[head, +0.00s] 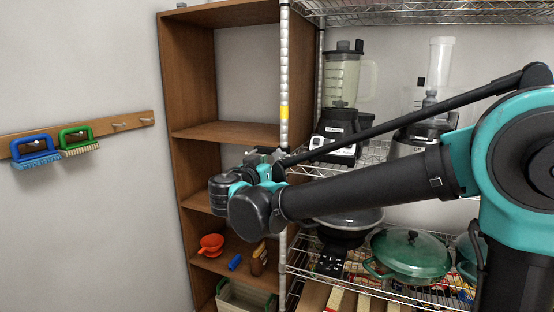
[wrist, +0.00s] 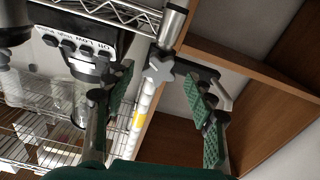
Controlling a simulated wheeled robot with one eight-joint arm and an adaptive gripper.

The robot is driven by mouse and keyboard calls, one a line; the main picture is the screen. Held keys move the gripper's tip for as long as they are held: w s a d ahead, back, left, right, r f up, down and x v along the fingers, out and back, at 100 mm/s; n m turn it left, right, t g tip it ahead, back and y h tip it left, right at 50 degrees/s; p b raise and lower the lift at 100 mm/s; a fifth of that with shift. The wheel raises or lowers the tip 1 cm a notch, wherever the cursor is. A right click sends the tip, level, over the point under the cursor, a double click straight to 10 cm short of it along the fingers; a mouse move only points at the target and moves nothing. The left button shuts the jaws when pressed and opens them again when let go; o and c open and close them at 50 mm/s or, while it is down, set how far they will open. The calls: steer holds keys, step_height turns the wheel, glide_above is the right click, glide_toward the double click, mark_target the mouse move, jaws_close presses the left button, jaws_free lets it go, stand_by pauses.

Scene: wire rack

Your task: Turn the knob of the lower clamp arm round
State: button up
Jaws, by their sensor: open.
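In the wrist view, a grey star-shaped knob (wrist: 158,66) sits at the rack's upright post. A dark bar (wrist: 203,68), seemingly the clamp arm, runs right from near it, partly behind a finger. My gripper (wrist: 159,80) is open, its green-padded fingers on either side of the knob in the picture. No contact shows, and the exact depth is unclear. In the head view my gripper is mostly hidden behind my wrist, beside the post. The knob cannot be made out there. Only one knob shows, so I cannot compare it with another clamp.
The metal post (head: 284,75) with a yellow band stands between a wooden shelf unit (head: 188,100) and the wire rack. A blender (head: 341,85) and a green-lidded pan (head: 410,255) stand on the rack. Brushes (head: 36,152) hang on the left wall.

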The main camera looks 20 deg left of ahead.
mark_target(279, 156)
steer(key=shift+w+d, duration=0.1)
steer(key=shift+w, duration=1.3)
steer(key=c, duration=1.2)
steer(key=shift+o, duration=0.2)
steer(key=shift+n, duration=2.9)
steer(key=o, duration=1.2)
steer(key=shift+c, duration=0.2)
